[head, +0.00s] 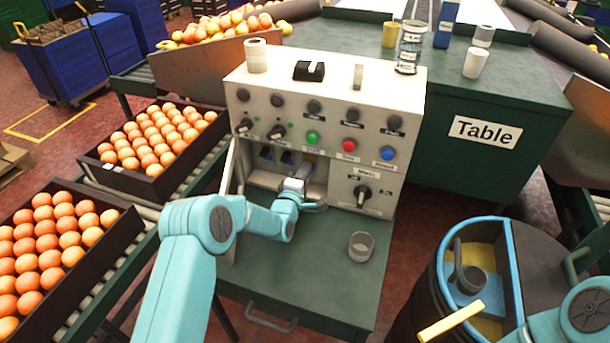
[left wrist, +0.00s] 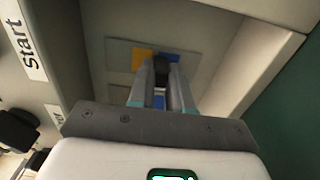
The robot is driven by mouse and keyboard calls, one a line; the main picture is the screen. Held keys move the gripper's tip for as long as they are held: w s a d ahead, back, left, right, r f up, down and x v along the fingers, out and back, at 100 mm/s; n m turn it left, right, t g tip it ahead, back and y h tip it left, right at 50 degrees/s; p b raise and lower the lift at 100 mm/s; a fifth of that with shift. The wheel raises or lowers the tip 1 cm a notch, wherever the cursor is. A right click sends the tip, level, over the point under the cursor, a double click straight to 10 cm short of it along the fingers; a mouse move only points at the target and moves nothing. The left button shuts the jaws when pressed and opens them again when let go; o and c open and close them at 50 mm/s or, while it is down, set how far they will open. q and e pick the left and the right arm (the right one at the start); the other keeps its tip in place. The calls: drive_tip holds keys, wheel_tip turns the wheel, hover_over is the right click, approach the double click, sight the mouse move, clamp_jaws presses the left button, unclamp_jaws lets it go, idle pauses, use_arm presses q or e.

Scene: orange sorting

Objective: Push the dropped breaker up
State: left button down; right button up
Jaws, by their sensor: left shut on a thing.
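The grey control cabinet (head: 320,110) stands in front of me with an open recess below its rows of knobs and buttons. Coloured plates show inside the recess, blue at the left (head: 266,154). My left gripper (head: 304,170) reaches into the recess. In the left wrist view, my left gripper (left wrist: 161,88) is shut on a small black breaker lever (left wrist: 161,69) in front of an orange and blue plate (left wrist: 143,60). The fingers hide most of the lever, so I cannot tell how far up it stands. My right arm shows at the lower right, but its gripper is out of view.
The recess walls and roof are close around my left gripper. A grey cup (head: 361,246) stands on the green ledge to the right. Crates of oranges (head: 118,178) lie at the left. A round blue-rimmed bin (head: 437,262) stands at the lower right.

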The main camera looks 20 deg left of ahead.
use_arm(q)
drive_tip(key=shift+w+r, duration=0.1)
drive_tip(key=shift+r, duration=1.45)
drive_tip(key=c, duration=1)
unclamp_jaws()
drive_tip(key=shift+r, duration=0.1)
drive_tip(key=shift+c, duration=0.2)
drive_tip(key=shift+f, duration=0.2)
drive_tip(key=s, duration=1.6)
drive_tip(key=shift+s+a, duration=0.15)
drive_tip(key=shift+a, duration=0.15)
